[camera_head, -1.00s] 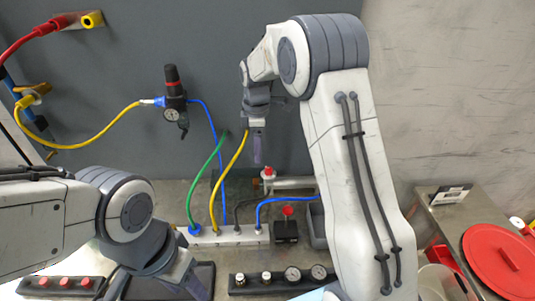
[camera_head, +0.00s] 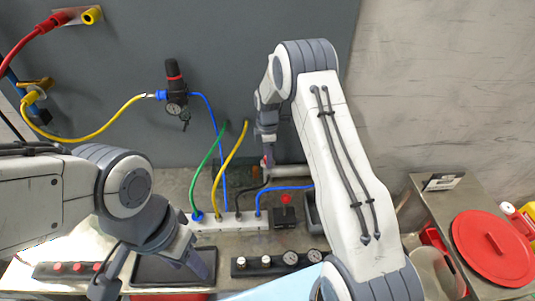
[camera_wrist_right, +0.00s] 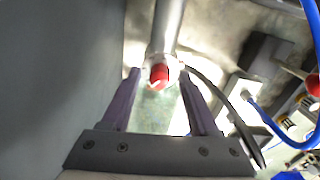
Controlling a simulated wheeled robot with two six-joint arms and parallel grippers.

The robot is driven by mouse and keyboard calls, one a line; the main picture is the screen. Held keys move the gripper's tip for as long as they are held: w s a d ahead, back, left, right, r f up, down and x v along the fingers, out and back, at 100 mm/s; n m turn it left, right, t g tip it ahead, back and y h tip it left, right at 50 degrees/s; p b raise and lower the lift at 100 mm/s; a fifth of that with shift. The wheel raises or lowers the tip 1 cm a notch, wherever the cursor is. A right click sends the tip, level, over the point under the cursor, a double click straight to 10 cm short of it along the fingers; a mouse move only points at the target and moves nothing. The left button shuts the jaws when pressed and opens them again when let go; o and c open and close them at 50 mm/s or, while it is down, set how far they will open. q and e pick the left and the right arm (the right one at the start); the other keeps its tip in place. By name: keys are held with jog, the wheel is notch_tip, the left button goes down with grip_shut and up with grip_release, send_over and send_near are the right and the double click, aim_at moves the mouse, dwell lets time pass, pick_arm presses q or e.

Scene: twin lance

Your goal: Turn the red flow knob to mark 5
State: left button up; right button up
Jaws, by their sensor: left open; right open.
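A small red knob (camera_wrist_right: 159,75) with a pale mark sits at the end of a metal cylinder (camera_wrist_right: 166,30) in the right wrist view. My right gripper (camera_wrist_right: 160,80) is open, with one finger on each side of the knob; I cannot tell whether they touch it. In the head view the right gripper (camera_head: 266,158) is at the left end of the cylinder (camera_head: 290,171), and the knob is mostly hidden there. I cannot read any scale marks. My left gripper (camera_head: 155,278) is open and empty at the lower left.
A white manifold strip (camera_head: 235,222) with green, yellow, black and blue hoses lies in front. A black block with a red top (camera_head: 286,199) stands right of it. A regulator (camera_head: 174,92) hangs on the grey panel. A red lid (camera_head: 493,248) lies far right.

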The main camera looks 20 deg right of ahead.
grip_shut()
